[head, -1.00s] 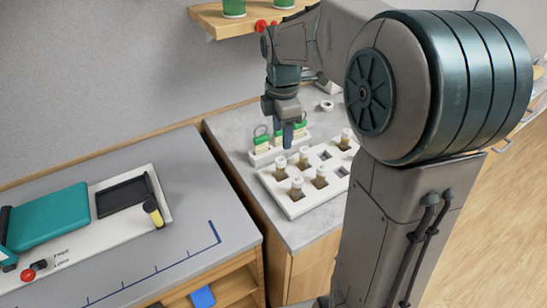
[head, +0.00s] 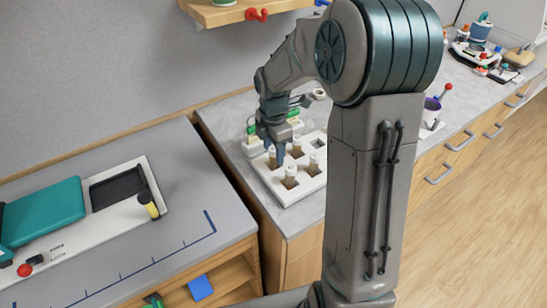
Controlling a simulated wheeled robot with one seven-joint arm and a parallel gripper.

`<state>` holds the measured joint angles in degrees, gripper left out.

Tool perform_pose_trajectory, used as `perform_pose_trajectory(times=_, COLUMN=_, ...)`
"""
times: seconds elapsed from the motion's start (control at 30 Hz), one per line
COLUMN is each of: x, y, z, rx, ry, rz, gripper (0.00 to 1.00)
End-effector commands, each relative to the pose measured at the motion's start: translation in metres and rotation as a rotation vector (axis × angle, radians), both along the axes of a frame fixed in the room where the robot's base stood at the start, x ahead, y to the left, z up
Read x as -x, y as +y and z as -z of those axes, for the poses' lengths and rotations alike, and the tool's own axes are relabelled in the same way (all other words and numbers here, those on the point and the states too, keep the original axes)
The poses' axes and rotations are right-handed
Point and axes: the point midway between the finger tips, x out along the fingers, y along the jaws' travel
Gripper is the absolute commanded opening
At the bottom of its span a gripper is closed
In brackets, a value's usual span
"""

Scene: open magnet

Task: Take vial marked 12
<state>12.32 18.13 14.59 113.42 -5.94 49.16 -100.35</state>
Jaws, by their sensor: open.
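The number markings are too small to read, so I cannot tell which vial is 12. My gripper (head: 277,158) points down over the rack's back left part, close to a vial (head: 272,157). It is open. The gripper hides part of the rack, and I cannot tell whether it touches a vial.
A second white holder with green-topped items (head: 251,131) stands behind the rack. A shelf (head: 230,14) hangs above on the wall. At left, a bench holds a white board with a teal block (head: 45,210) and a black tray (head: 117,187).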

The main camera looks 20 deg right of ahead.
Motion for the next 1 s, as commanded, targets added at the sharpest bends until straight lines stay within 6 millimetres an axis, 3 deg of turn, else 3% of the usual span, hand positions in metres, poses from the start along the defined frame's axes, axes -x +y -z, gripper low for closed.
perform_pose_trajectory(times=0.2, x=-0.001, y=-0.001, z=0.027, rx=0.0, ry=0.002, rz=-0.001, gripper=0.51)
perform_pose_trajectory(times=0.47, x=-0.001, y=-0.002, z=0.031, rx=0.0, ry=0.0, rz=0.0, gripper=0.51)
perform_pose_trajectory(times=0.67, x=-0.001, y=-0.001, z=0.031, rx=0.0, ry=0.0, rz=0.001, gripper=0.03)
perform_pose_trajectory(times=1.0, x=-0.001, y=-0.001, z=0.029, rx=0.0, ry=-0.001, rz=0.0, gripper=0.03)
